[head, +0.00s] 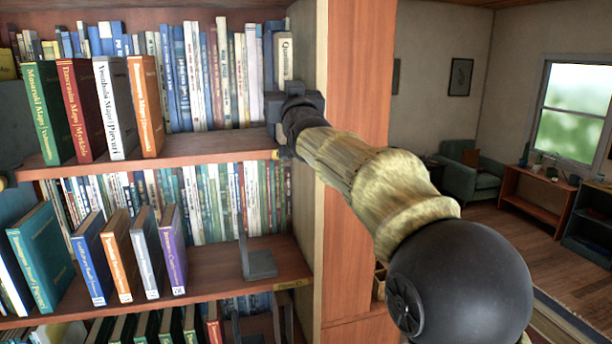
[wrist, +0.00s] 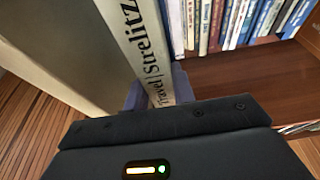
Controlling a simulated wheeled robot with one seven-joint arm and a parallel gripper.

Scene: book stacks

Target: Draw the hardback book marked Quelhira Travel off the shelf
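The cream hardback (head: 285,58) stands upright at the right end of the upper shelf, beside the wooden upright. The start of its spine lettering looks like "Quelhira". In the wrist view its spine (wrist: 136,50) reads "Travel | Surelitz"; the rest is hidden behind my gripper. My gripper (head: 287,104) is at the lower part of the spine. In the wrist view my gripper's fingers (wrist: 162,92) lie on either side of the spine, with no clear gap to it. The gripper looks shut on the book.
The shelf's upright (head: 352,130) is close on the right of the book. Blue and pale books (head: 205,75) stand to the left, behind bare shelf board (head: 215,145). A grey bookend (head: 258,262) stands on the shelf below. Open room lies to the right.

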